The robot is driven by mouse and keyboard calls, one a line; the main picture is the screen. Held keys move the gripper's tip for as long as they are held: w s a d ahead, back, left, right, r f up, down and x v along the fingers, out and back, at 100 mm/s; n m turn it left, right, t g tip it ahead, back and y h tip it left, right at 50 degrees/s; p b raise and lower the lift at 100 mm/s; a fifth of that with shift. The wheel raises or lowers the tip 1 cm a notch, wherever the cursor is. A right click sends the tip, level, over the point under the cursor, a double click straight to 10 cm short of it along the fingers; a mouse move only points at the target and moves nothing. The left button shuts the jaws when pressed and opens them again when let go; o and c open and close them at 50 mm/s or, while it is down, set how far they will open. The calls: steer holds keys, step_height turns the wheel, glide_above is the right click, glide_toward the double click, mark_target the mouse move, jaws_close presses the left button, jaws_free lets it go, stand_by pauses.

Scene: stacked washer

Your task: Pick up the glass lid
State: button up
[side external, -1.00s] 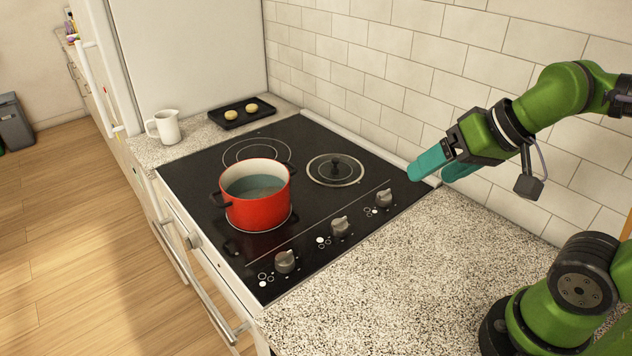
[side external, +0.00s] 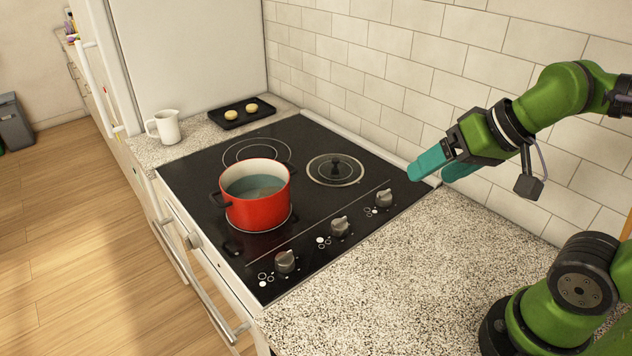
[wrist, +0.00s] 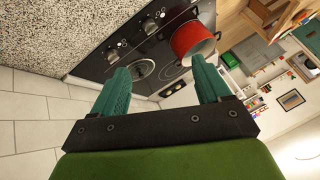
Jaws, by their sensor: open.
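The glass lid (side external: 335,170) lies flat on the back right part of the black cooktop, with a metal rim and a dark knob in the middle. It also shows in the wrist view (wrist: 143,70), partly beside my left finger. My gripper (side external: 436,168) has teal fingers and is open and empty. It is in the air to the right of the lid, near the tiled wall, well apart from it. In the wrist view the two fingers (wrist: 162,78) stand wide apart with nothing between them. A red pot (side external: 257,197) with liquid in it stands on the cooktop, left of the lid.
The cooktop (side external: 320,213) has several knobs (side external: 340,227) along its front right edge. A white pitcher (side external: 165,127) and a dark tray (side external: 242,112) with two round pieces are beyond it. The speckled counter (side external: 400,275) is clear. The tiled wall (side external: 440,70) bounds the back.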

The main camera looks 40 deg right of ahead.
steer(key=c, duration=0.4)
steer(key=w+d+f+m+g, duration=0.1)
steer(key=w+d+f+m, duration=0.2)
steer(key=w+d+m, duration=0.45)
steer(key=w+d+f+m+g, duration=0.25)
steer(key=w+m, duration=0.25)
steer(key=w, duration=0.6)
steer(key=m+t, duration=0.2)
steer(key=m, duration=1.3)
glide_toward(336, 159)
steer(key=x, duration=0.8)
steer(key=shift+w+f, duration=0.2)
steer(key=shift+f, duration=0.15)
